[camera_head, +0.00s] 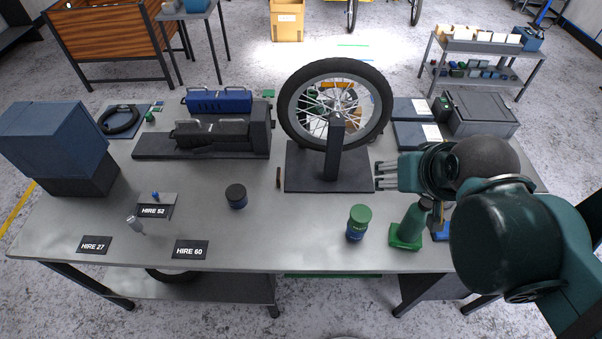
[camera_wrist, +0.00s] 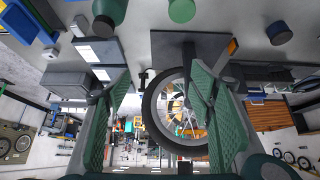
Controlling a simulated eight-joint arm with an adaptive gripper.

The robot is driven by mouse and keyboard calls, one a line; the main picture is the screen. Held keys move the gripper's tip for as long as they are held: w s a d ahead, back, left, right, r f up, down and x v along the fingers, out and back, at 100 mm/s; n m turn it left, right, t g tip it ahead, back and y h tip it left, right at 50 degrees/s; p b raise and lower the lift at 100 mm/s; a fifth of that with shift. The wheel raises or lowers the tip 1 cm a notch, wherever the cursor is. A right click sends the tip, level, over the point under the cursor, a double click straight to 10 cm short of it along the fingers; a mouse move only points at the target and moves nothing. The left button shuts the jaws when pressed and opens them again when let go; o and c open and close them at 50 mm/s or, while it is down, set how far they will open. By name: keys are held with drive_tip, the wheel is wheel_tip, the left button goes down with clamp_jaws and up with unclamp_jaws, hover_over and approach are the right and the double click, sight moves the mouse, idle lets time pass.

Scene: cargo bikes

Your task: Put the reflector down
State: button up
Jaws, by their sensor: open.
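A small amber-brown piece, which looks like the reflector (camera_head: 278,178), stands upright on the grey workbench (camera_head: 300,235), just left of the wheel stand's base plate. It shows orange in the wrist view (camera_wrist: 232,46), where the bench appears at the top. My gripper (camera_head: 380,175) is at the right side of the wheel stand, pointing left, apart from the reflector. In the wrist view its two green fingers (camera_wrist: 160,75) are spread wide with nothing held between them. The wheel stand's post and plate lie between my gripper and the reflector.
The spoked wheel (camera_head: 334,176) stands on its post in front of my gripper. A green-lidded jar (camera_head: 359,222) and green bottle (camera_head: 409,226) stand near the front edge. A dark round tin (camera_head: 236,196) is left of the reflector. Bench space between tin and jar is clear.

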drive_tip(key=shift+w+a, duration=0.1)
drive_tip(key=m+g+y+b, duration=0.1)
drive_tip(key=m+g, duration=0.6)
drive_tip(key=m, duration=1.1)
hover_over(278, 173)
drive_tip(key=shift+d+f, duration=0.2)
drive_tip(key=shift+f, duration=5.55)
drive_tip(key=shift+d+f, duration=0.15)
drive_tip(key=shift+f, duration=5.55)
drive_tip(key=shift+a+f, duration=0.1)
drive_tip(key=shift+f, duration=1.15)
